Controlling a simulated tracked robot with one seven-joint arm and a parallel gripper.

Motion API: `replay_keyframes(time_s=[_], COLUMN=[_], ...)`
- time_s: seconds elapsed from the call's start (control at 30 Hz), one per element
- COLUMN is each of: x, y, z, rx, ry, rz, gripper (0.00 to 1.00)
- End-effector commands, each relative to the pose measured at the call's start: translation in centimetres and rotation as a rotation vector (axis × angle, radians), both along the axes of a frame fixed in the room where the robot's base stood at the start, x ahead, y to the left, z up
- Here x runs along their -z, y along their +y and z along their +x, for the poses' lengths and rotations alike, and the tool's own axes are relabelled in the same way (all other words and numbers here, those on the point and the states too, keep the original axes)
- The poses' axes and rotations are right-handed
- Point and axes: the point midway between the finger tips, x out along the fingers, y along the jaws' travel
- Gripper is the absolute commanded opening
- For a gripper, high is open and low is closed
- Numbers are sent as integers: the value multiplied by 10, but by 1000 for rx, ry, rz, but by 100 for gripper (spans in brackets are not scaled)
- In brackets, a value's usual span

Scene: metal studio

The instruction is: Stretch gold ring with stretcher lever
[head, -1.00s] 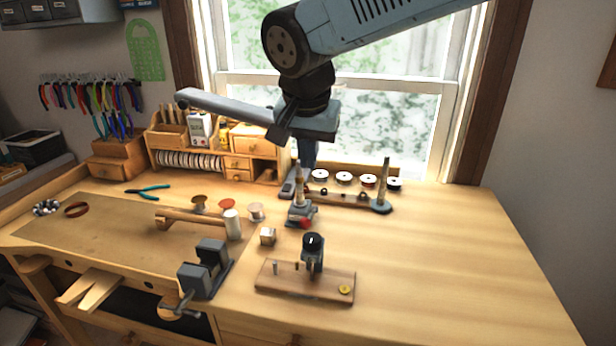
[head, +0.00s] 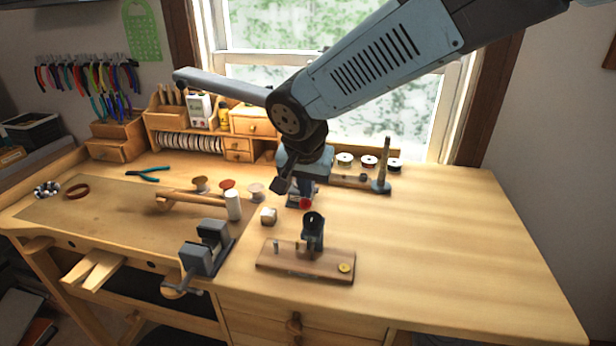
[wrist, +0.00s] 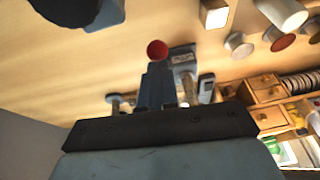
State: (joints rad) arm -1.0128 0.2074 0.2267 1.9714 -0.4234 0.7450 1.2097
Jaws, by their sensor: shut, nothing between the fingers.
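The ring stretcher, a small grey stand whose lever ends in a red knob (head: 305,203), is on the bench behind the small pale cube. My gripper's body hides most of it in the head view. In the wrist view the red knob (wrist: 157,49) shows just beyond my fingertips, and a grey base (wrist: 183,58) shows beside it. My gripper (wrist: 157,68) is shut and empty, fingers together, close to the knob; I cannot tell whether they touch. I cannot make out the gold ring; the stretcher's post is hidden behind my gripper.
A wooden board (head: 285,262) with a dark upright tool (head: 313,230) stands in front. A grey vise (head: 207,250) is left of it, near a pale cube (head: 268,215) and a white cylinder (head: 233,207). A tapered post (head: 384,160) stands behind right. The right bench is clear.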

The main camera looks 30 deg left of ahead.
Motion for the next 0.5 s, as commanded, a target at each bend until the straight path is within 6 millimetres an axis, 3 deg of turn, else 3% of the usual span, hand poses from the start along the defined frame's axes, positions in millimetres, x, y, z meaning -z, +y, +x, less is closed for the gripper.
replay_keyframes(time_s=[0.33, 0.5], x=[2, 22], y=[-1, -5], z=[-1, -13], rx=[0, -1], ry=[0, 1], rz=[-1, -4], gripper=[0, 0])
